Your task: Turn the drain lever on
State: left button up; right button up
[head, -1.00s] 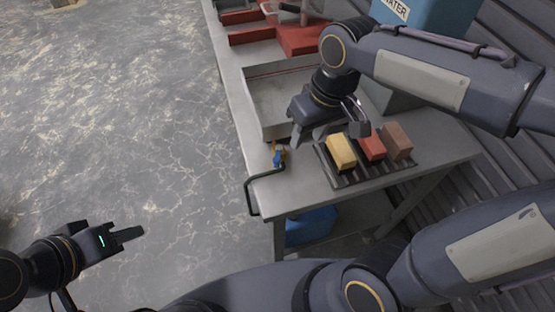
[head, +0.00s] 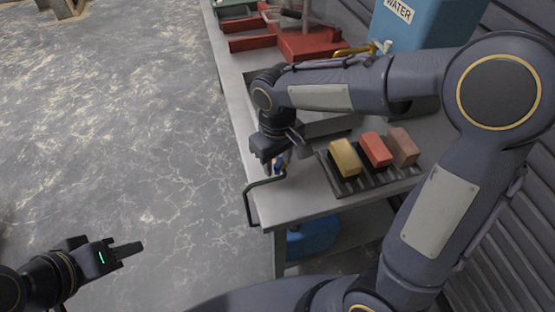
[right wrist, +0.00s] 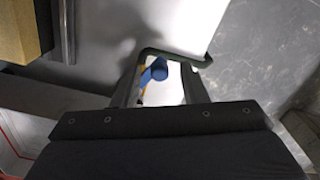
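The drain lever is a small blue handle (head: 279,169) on a brass-coloured fitting at the sink's near corner, beside a dark green bent pipe (head: 249,205). My right gripper (head: 281,163) is directly over it, pointing down, and partly hides it. In the right wrist view, the blue handle (right wrist: 158,70) shows between the two spread fingers of the right gripper (right wrist: 159,76). I cannot tell whether either finger touches it. My left gripper (head: 127,249) is away over the floor at lower left, and its finger gap is not clear.
A black rack (head: 375,180) with a yellow, a red and a brown block stands just right of the lever. A blue water container (head: 425,28) and red tubs (head: 310,42) are farther back. The floor left of the bench is clear.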

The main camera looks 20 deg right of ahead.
jog(key=shift+f, duration=0.1)
grip_shut()
jog(key=shift+s+d+n+p, duration=0.15)
jog(key=shift+d+n, duration=0.2)
jog(key=shift+n, duration=0.35)
jog(key=shift+d+n+p, duration=0.15)
jog(key=shift+d+n, duration=0.2)
jog(key=shift+n, duration=0.35)
grip_release()
notch_tip(320, 180, up, 8)
